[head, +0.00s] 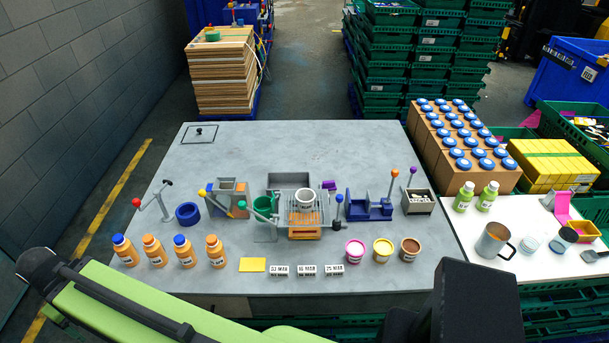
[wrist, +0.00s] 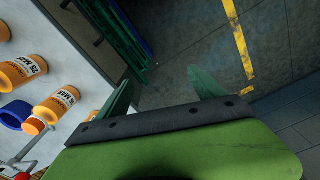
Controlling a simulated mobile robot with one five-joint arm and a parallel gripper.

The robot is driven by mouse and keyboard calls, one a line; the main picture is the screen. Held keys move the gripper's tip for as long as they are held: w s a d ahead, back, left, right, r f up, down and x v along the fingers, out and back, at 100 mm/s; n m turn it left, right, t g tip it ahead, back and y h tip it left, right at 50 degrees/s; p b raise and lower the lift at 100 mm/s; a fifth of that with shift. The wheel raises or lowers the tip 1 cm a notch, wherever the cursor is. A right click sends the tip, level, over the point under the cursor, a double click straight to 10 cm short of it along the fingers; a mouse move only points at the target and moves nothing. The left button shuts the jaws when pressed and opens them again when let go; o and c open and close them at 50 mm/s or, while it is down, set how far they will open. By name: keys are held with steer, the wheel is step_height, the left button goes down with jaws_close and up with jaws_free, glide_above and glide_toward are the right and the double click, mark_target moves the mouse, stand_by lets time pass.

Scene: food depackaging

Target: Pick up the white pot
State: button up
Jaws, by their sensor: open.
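The white pot (head: 305,198) stands upright on a slatted orange-and-grey fixture (head: 305,226) near the middle of the grey table in the head view. It looks open at the top, and its inside appears dark. My gripper (wrist: 163,92) shows in the wrist view with its two green fingers spread apart and nothing between them. It points at the floor beside the table, well away from the pot. The pot is not in the wrist view.
Orange bottles (head: 154,251) stand at the table's front left, near a blue ring (head: 188,213). Lever fixtures flank the pot, including a green one (head: 264,217) and a blue one (head: 370,206). Small pots (head: 383,250) stand front right. The table's back is mostly clear.

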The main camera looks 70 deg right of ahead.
steer(key=w+d+r+m+p, duration=0.1)
steer(key=d+r+p, duration=0.3)
steer(key=r+p, duration=0.5)
steer(key=d+r+m+p, duration=0.1)
steer(key=d+r+p, duration=0.3)
steer(key=r+p, duration=0.6)
steer(key=s+d+r+m+b, duration=0.1)
steer(key=s+d+m, duration=0.15)
steer(key=d, duration=0.75)
steer(key=s+d+r+m+b, duration=0.1)
steer(key=s+d+m, duration=0.15)
steer(key=d, duration=0.75)
steer(key=m, duration=0.9)
glide_above(305, 194)
steer(key=f+b, duration=1.2)
steer(key=shift+a, duration=0.35)
steer(key=f+b, duration=0.6)
steer(key=shift+d, duration=0.25)
steer(key=shift+r, duration=0.15)
